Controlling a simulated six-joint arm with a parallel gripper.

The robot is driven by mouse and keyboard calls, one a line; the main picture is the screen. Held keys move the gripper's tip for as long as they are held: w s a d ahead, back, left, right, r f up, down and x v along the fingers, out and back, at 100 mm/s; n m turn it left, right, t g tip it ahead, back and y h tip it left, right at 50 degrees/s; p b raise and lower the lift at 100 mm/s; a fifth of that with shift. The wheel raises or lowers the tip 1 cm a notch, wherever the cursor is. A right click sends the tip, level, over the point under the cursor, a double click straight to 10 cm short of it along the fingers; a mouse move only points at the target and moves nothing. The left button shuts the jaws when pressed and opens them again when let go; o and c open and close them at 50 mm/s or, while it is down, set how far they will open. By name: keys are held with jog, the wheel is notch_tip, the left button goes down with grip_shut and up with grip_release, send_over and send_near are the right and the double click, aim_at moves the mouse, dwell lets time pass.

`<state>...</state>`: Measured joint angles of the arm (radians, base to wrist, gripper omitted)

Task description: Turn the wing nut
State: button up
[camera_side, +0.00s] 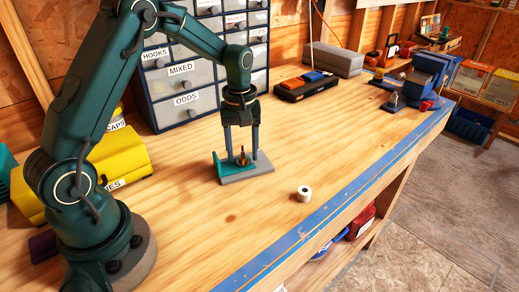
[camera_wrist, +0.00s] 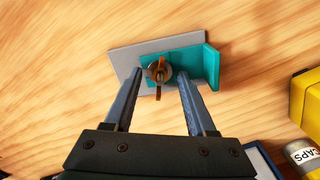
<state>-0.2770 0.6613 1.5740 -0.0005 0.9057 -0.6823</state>
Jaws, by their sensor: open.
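The brass wing nut (camera_wrist: 160,72) sits on a teal bracket (camera_wrist: 210,66) that rests on a grey plate (camera_wrist: 120,62). In the wrist view one wing points toward my gripper and the other away from it. The wing nut also shows in the side view (camera_side: 242,158), small, between the fingers. My gripper (camera_wrist: 160,78) is open, pointing down, with one finger on each side of the wing nut. A gap shows between each finger and the nut in the wrist view. I cannot tell the exact height of the fingertips over the bracket.
A white roll (camera_side: 304,193) stands on the bench near the blue front edge strip (camera_side: 330,176). A drawer cabinet (camera_side: 185,85) stands behind, yellow bins (camera_side: 120,158) to the left. A black tray (camera_side: 303,86) and a blue vise (camera_side: 425,75) are farther right. The bench front is mostly clear.

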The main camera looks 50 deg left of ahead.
grip_shut()
jog(key=shift+m, duration=1.9)
grip_release()
